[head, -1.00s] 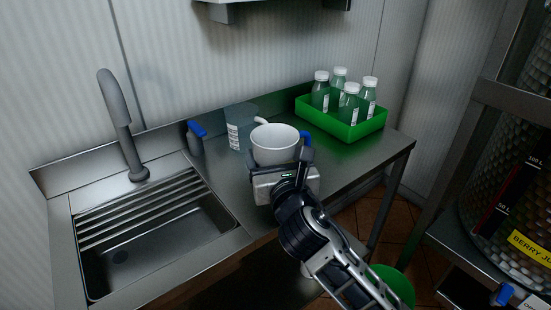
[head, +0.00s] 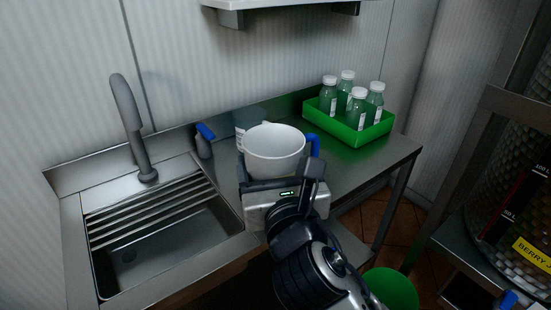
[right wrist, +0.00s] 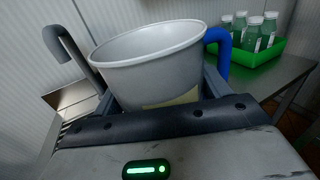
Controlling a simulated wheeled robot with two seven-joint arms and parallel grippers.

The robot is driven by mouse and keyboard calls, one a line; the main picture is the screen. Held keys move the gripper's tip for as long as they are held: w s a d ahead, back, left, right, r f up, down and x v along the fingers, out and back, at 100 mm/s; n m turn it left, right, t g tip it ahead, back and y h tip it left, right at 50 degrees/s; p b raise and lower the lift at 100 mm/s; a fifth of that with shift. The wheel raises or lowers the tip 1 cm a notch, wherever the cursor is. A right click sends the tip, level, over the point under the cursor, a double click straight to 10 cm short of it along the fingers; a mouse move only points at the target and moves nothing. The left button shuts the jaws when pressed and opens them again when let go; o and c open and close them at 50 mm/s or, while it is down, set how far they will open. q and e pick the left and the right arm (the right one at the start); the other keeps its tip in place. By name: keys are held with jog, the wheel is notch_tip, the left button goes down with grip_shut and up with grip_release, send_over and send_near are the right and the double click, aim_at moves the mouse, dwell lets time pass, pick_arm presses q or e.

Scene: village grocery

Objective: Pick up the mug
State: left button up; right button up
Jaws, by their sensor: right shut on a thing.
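The mug (head: 274,152) is white and wide-mouthed, with a blue handle (head: 313,144) on its right side. It also fills the middle of the right wrist view (right wrist: 155,65), upright and empty as far as its inside shows. My right gripper (head: 276,178) is shut on the mug, with a finger on either side of its lower body. The mug's base is hidden behind the gripper, and a pale yellowish patch shows low on its wall in the wrist view. My left gripper is not in view.
A green tray (head: 376,133) with several capped bottles stands at the counter's back right. A sink (head: 170,240) with a tap (head: 131,125) is at left. A shelf (head: 285,15) hangs above.

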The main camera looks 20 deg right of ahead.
jog(key=shift+s+a+r, duration=0.25)
jog(key=shift+s, duration=0.2)
jog(key=shift+s+a+r, duration=0.2)
jog(key=shift+s+r, duration=0.05)
jog(key=shift+s, duration=0.2)
jog(key=shift+f, duration=0.1)
